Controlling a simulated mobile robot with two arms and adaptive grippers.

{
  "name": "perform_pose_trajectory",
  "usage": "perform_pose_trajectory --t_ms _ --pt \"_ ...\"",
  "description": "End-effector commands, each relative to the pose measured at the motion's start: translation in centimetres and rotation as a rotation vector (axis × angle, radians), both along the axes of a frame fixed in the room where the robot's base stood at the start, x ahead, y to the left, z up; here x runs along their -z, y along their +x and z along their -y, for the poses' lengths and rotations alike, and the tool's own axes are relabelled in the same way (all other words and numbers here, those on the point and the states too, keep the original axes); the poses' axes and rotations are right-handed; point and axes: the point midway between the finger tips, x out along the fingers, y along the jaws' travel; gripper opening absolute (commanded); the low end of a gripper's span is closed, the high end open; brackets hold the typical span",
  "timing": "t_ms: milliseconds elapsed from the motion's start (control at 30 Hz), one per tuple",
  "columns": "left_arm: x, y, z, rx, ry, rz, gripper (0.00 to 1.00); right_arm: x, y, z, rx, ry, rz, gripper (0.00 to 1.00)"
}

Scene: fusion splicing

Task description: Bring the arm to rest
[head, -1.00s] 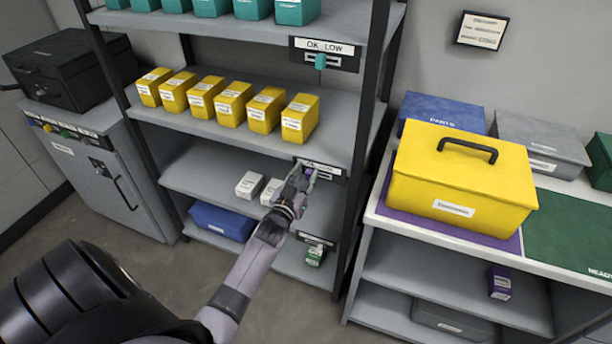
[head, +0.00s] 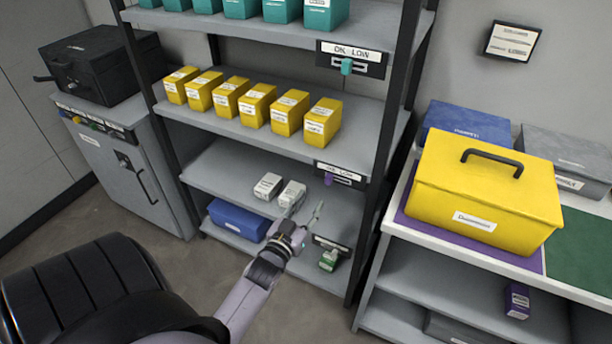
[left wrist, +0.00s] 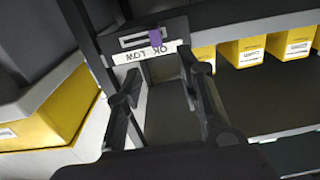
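My left gripper (head: 305,211) is in front of the lower shelves of the rack, its two fingers spread with nothing between them. In the left wrist view the open fingers (left wrist: 160,75) frame an "OK LOW" plate (left wrist: 150,53) with a purple tab (left wrist: 154,38); the fingers appear apart from it. In the head view this purple tab (head: 328,179) is on the plate at the shelf edge below the yellow boxes, above my gripper. My left arm (head: 245,303) reaches up from the lower left. My right gripper is not in view.
A bench at right bears a yellow toolbox (head: 486,190). A grey cabinet (head: 128,172) stands left. Open floor lies before the rack.

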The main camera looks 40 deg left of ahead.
Motion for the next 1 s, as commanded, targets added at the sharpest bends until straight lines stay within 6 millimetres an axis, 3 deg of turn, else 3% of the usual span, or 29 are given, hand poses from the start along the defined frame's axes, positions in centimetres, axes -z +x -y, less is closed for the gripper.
perform_pose_trajectory --t_ms 200,767,867,967,1000 --pt "0.0 -1.3 0.3 -0.001 0.0 0.0 0.35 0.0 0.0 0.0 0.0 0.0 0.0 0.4" --pt "0.4 -1.3 0.4 0.001 -0.002 -0.008 0.35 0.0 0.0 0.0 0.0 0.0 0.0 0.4" --pt "2.8 -1.4 1.0 0.01 -0.015 -0.058 0.35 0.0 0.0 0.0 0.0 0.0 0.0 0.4" --pt "7.9 -2.0 2.4 0.031 -0.037 -0.169 0.35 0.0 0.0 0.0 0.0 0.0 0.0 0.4" --pt "10.5 -2.6 3.2 0.043 -0.048 -0.227 0.35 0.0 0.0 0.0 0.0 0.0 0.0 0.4"
